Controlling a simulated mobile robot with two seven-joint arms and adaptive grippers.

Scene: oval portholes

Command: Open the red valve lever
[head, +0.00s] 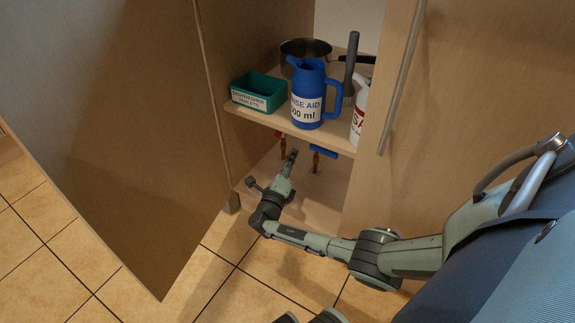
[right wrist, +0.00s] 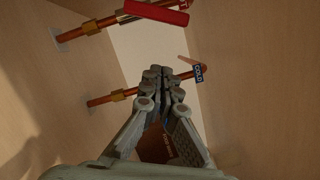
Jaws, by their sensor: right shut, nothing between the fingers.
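The red valve lever (right wrist: 157,12) shows at the top of the right wrist view, lying across a copper pipe (right wrist: 75,38) and partly cut off by the frame edge. In the head view only a small red bit (head: 278,134) shows under the shelf. My right gripper (head: 292,154) reaches into the lower cupboard space, just right of the red valve's pipe. Its fingers (right wrist: 161,72) are shut and empty, apart from the red lever, in front of the pipe with the blue COLD tag (right wrist: 199,73).
A blue valve lever (head: 323,151) sits right of the gripper. The shelf (head: 275,121) above carries a green tablet box (head: 258,93), a blue jug (head: 310,95), a pan (head: 305,47) and a white bottle (head: 359,112). The open door (head: 110,120) stands at left.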

